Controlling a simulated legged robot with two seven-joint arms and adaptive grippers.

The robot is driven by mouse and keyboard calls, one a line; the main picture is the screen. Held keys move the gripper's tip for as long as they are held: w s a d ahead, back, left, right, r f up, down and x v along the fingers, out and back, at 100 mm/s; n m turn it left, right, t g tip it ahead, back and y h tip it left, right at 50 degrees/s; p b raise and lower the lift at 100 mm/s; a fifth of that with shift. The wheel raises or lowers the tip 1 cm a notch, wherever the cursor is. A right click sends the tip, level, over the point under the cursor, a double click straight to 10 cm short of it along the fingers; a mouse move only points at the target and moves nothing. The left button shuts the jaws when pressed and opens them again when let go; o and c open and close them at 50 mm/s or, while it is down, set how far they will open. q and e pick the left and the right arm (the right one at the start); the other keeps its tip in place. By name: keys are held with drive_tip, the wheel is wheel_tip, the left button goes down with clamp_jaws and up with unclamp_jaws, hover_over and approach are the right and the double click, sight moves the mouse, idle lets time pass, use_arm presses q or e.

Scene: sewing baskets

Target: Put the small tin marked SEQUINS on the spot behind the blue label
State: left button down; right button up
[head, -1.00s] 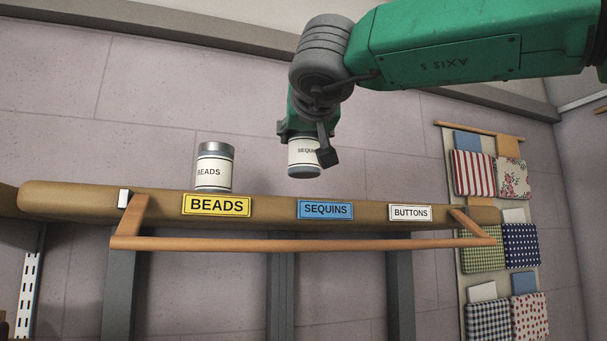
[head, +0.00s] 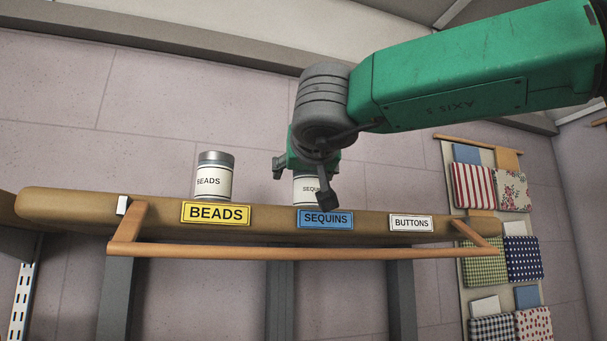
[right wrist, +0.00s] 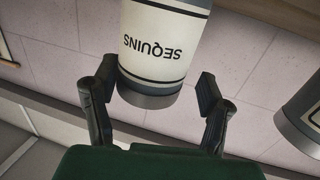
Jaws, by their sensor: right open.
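The SEQUINS tin (head: 309,190), pale with a dark band, stands upright on the shelf (head: 400,211) behind the blue SEQUINS label (head: 325,219). The shelf edge hides its foot, and my gripper hides its top and right side. My right gripper (head: 303,183) is open at the tin, one finger on either side. In the right wrist view the tin (right wrist: 155,45) appears upside down, with gaps between it and the open fingers (right wrist: 157,80). My left gripper is not in view.
The BEADS tin (head: 214,178) stands on the shelf behind the yellow BEADS label (head: 215,212). The spot behind the white BUTTONS label (head: 411,223) looks empty. A wooden rail (head: 300,251) runs in front of the shelf. Folded cloths (head: 485,187) hang at the right.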

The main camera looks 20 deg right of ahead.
drive_tip(key=shift+s, duration=0.55)
drive_tip(key=s+a+b, duration=0.1)
drive_tip(key=s+b, duration=0.1)
drive_tip(key=s, duration=0.8)
drive_tip(key=shift+s+a+r, duration=0.35)
drive_tip(key=shift+d, duration=0.1)
